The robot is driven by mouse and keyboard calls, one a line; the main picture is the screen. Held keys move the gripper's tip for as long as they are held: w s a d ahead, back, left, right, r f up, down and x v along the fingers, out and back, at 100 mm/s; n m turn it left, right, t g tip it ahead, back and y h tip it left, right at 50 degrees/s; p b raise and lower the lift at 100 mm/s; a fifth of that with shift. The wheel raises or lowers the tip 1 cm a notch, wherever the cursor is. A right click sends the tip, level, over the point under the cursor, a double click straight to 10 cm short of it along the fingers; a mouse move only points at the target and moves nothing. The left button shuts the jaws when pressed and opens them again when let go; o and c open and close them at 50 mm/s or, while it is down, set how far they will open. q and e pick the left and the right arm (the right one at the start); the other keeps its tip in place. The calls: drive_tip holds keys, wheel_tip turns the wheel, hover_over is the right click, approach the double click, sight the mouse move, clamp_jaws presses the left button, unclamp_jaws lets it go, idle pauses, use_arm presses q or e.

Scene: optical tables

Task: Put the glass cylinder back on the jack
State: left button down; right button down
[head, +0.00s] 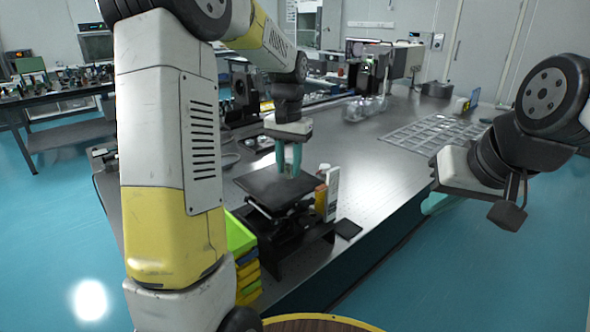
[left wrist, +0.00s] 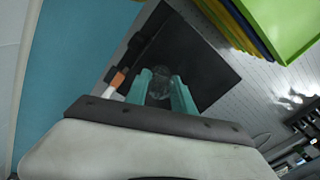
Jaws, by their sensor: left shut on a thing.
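The jack (head: 278,188) stands near the front edge of the optical table, with a flat black top plate. My left gripper (head: 289,172) points down over that plate, its teal fingers at or just above it. In the left wrist view the fingers (left wrist: 166,92) are shut on the clear glass cylinder (left wrist: 159,82), which shows between them against the black plate (left wrist: 205,60). I cannot tell whether the cylinder touches the plate.
Small boxes (head: 331,190) stand right beside the jack. Green and yellow bins (head: 240,245) are stacked at its front left. Clear glassware (head: 362,108) and a white grid frame (head: 432,134) lie further back. The table's middle right (head: 375,175) is clear.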

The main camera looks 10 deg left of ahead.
sight(286, 184)
use_arm(q)
drive_tip(key=shift+w+a+f, duration=0.1)
drive_tip(key=shift+w+a, duration=0.55)
drive_tip(key=shift+w, duration=0.25)
drive_tip(key=shift+w+a+f, duration=0.1)
drive_tip(key=shift+f, duration=1.65)
drive_tip(key=shift+f, duration=0.1)
drive_tip(key=c, duration=1.1)
unclamp_jaws()
drive_tip(key=shift+o, duration=0.2)
